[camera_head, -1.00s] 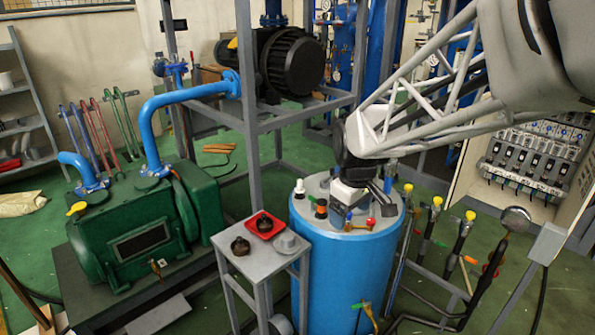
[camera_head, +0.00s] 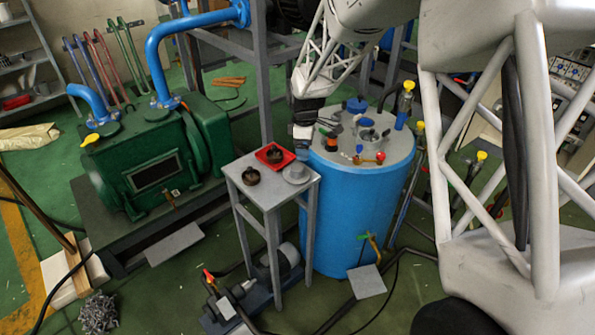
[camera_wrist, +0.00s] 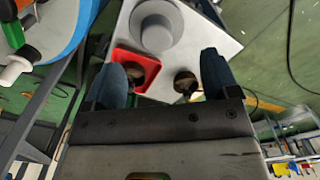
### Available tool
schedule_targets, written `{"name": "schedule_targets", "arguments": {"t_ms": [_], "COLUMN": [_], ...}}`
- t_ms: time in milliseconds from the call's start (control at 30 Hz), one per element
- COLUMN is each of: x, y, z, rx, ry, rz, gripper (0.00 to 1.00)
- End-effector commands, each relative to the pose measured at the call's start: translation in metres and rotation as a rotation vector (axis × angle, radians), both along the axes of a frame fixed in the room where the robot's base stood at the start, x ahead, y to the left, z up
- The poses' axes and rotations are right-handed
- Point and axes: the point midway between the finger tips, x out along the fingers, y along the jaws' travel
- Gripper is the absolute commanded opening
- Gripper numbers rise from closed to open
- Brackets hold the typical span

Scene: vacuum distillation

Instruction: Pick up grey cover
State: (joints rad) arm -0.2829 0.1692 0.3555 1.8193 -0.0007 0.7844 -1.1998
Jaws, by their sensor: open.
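The grey cover (camera_head: 296,174) is a round, stepped piece lying on the right part of a small grey table (camera_head: 263,198). In the wrist view the cover (camera_wrist: 157,27) shows near the top, beyond the fingers, with its raised round middle facing the camera. My gripper (camera_head: 302,150) is above the table's back right corner, beside the blue tank. In the wrist view its two dark blue fingers (camera_wrist: 165,68) are spread wide with nothing held between them. The fingertips are apart from the cover.
A red tray (camera_head: 283,161) with a dark part in it sits next to the cover. Another dark part (camera_head: 250,176) lies at the table's left. The blue tank (camera_head: 350,225) with valves on top stands close at the right. Green machinery (camera_head: 150,165) stands at the left.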

Motion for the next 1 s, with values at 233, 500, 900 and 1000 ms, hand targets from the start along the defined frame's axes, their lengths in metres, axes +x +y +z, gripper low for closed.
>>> {"name": "schedule_targets", "arguments": {"t_ms": [233, 500, 900, 1000], "x": [0.015, 0.016, 0.016, 0.016], "y": [0.018, 0.019, 0.019, 0.019], "z": [-0.026, -0.028, -0.045, -0.051], "rx": [-0.004, -0.004, -0.004, -0.004], "ry": [0.012, 0.013, 0.013, 0.013], "rz": [0.082, 0.089, 0.088, 0.088], "gripper": [0.81, 0.81, 0.81, 0.81]}}
